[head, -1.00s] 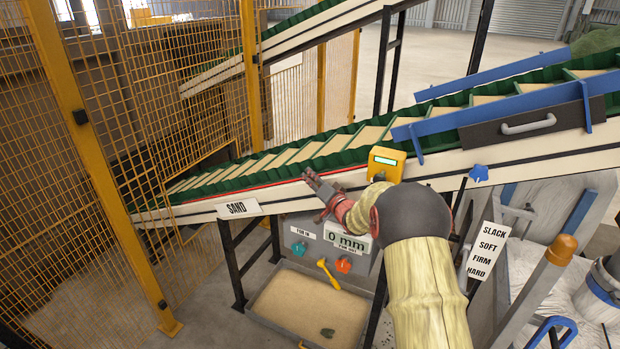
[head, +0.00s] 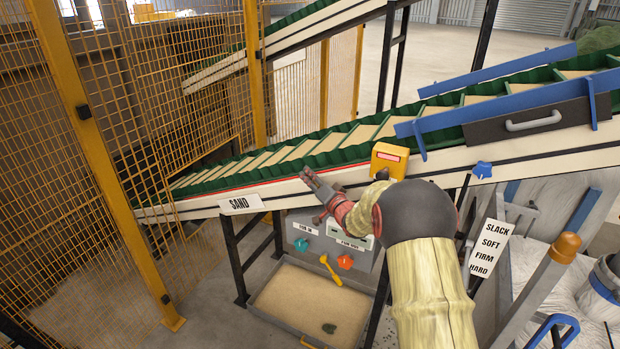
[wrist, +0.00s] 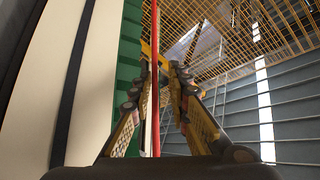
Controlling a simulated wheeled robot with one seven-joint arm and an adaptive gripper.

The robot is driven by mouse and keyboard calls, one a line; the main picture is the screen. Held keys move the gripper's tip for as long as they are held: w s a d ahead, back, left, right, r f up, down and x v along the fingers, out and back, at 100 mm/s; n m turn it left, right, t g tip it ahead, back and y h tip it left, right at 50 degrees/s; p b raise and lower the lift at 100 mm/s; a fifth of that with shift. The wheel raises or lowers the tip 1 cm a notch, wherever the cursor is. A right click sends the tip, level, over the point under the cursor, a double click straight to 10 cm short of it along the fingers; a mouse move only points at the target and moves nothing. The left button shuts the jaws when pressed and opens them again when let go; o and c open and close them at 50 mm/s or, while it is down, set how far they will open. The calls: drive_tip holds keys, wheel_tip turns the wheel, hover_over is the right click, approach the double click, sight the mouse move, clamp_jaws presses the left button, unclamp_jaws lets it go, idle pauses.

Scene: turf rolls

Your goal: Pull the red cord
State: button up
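The red cord (head: 262,186) runs along the near side of the sloping conveyor, just under its green edge. In the wrist view the red cord (wrist: 156,82) stands upright in the picture, between my two fingers. My gripper (head: 307,175) is at the conveyor's side in the head view. In the wrist view my gripper (wrist: 161,68) has its fingertips apart, with the cord in the gap; I cannot tell whether a finger touches it. The yellow box (head: 389,160) above my wrist shows a red display.
The sand-filled conveyor (head: 480,154) slopes up to the right, with blue guards (head: 500,105). A grey control panel (head: 318,246) with coloured knobs hangs below, above a sand tray (head: 262,304). A yellow mesh fence (head: 190,90) stands left. A blue knob (head: 482,169) sits right of my arm.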

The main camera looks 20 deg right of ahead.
drive_tip(key=s, duration=1.2)
drive_tip(key=shift+d, duration=0.4)
